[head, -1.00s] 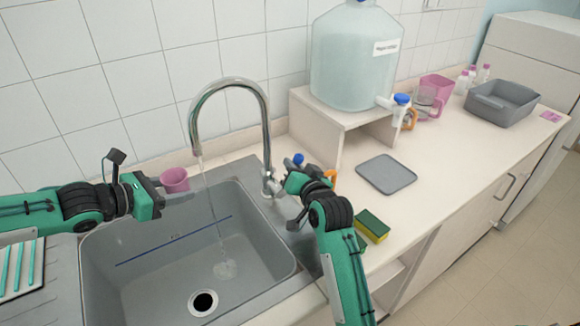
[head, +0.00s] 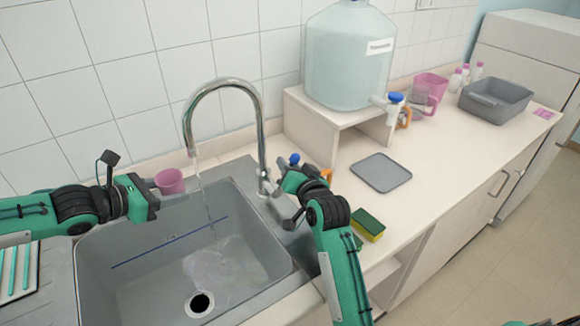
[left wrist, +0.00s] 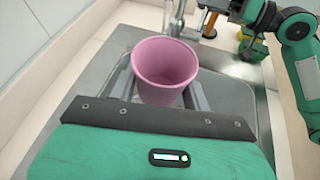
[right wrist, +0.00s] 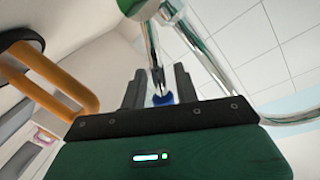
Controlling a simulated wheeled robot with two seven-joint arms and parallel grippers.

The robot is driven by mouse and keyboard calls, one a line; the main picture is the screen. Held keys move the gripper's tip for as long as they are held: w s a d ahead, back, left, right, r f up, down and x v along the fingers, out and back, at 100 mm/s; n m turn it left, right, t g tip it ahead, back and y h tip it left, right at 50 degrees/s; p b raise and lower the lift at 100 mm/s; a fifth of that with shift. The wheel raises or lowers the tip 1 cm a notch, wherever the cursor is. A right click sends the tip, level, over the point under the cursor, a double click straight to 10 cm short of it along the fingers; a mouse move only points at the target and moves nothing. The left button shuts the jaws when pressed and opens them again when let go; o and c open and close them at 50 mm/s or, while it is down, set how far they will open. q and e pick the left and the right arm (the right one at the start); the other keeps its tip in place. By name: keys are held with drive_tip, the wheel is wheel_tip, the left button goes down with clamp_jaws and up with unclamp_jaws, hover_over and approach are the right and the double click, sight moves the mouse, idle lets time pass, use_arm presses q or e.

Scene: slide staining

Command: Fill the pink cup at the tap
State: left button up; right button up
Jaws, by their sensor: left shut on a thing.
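The pink cup (head: 169,181) is upright in my left gripper (head: 150,190), at the sink's back left. In the left wrist view the cup (left wrist: 165,70) stands between the two fingers, and its inside looks pink with no water visible. Water (head: 207,200) runs from the spout of the chrome tap (head: 262,130) into the sink (head: 130,285). The cup is left of this stream, apart from it. My right gripper (head: 287,200) is at the tap's base. In the right wrist view its fingers (right wrist: 160,88) stand apart, with a blue part of the tap between or behind them.
A large water container (head: 348,60) stands on a shelf at the back. A grey tray (head: 381,172) and a sponge (head: 368,225) lie on the counter. A pink jug (head: 430,88) and a grey basin (head: 495,100) are farther right. The counter's front is partly clear.

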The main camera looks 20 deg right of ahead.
drive_tip(key=s+d+r, duration=0.1)
drive_tip(key=s, duration=1.1)
use_arm(q)
drive_tip(key=shift+c, duration=0.4)
use_arm(e)
drive_tip(key=shift+w+r, duration=0.1)
use_arm(q)
drive_tip(key=w+d, duration=0.3)
drive_tip(key=d, duration=0.3)
drive_tip(key=shift+w, duration=0.1)
use_arm(e)
drive_tip(key=shift+d, duration=0.1)
use_arm(q)
drive_tip(key=s+a, duration=0.1)
drive_tip(key=a, duration=0.1)
drive_tip(key=s+a, duration=0.1)
drive_tip(key=a, duration=0.1)
drive_tip(key=s+a, duration=0.1)
drive_tip(key=a, duration=0.1)
drive_tip(key=shift+s+a+r, duration=0.1)
drive_tip(key=shift+s, duration=0.1)
drive_tip(key=shift+w, duration=0.1)
